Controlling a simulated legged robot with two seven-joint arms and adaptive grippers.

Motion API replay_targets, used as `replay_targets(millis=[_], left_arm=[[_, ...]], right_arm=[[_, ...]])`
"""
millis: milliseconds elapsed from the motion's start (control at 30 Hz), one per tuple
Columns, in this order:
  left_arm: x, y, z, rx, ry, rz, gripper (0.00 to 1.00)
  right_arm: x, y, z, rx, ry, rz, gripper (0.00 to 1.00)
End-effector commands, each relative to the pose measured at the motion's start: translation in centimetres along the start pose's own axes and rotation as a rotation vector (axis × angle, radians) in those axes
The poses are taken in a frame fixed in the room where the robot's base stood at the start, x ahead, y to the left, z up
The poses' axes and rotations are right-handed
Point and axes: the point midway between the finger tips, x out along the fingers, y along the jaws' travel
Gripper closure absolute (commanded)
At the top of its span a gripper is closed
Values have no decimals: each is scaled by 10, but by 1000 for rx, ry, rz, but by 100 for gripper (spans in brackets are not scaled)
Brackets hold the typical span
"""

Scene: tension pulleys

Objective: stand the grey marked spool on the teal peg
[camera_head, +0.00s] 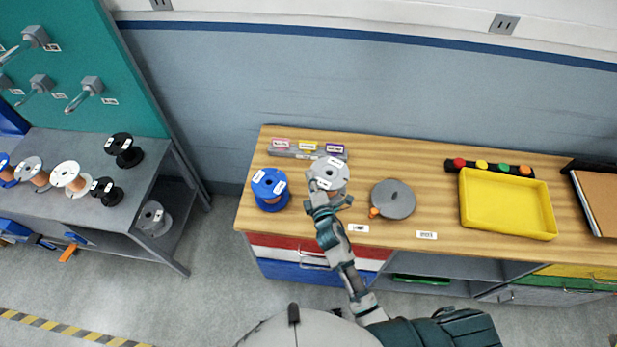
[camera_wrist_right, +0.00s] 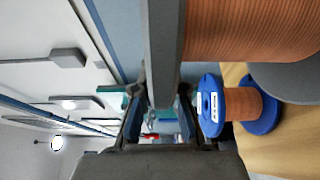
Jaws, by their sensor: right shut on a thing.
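The grey spool (camera_head: 329,172) with a white label on top is at the left part of the wooden counter. My right gripper (camera_head: 322,193) is shut on the near edge of its upper flange. In the right wrist view, the grey flange (camera_wrist_right: 165,50) runs between the fingers, with copper-coloured winding (camera_wrist_right: 250,30) beside it. The spool looks upright; I cannot tell whether it touches the counter or hangs just above it. I cannot pick out a teal peg in either view. My left gripper is not in view.
A blue spool (camera_head: 269,188) stands close left of the grey one. A grey round disc (camera_head: 393,199) with an orange knob lies to the right. A grey labelled strip (camera_head: 307,151) is behind. A yellow tray (camera_head: 506,203) is farther right. Several spools fill the left shelf (camera_head: 75,200).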

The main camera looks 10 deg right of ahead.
Motion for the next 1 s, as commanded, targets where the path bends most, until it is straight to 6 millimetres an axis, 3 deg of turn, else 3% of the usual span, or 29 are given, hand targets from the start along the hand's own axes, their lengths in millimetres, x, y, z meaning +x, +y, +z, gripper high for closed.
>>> replay_targets(millis=[233,1000], left_arm=[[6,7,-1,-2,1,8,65],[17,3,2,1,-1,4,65]], right_arm=[[0,-7,1,-3,1,4,100],[-1,-24,9,-2,1,4,100]])
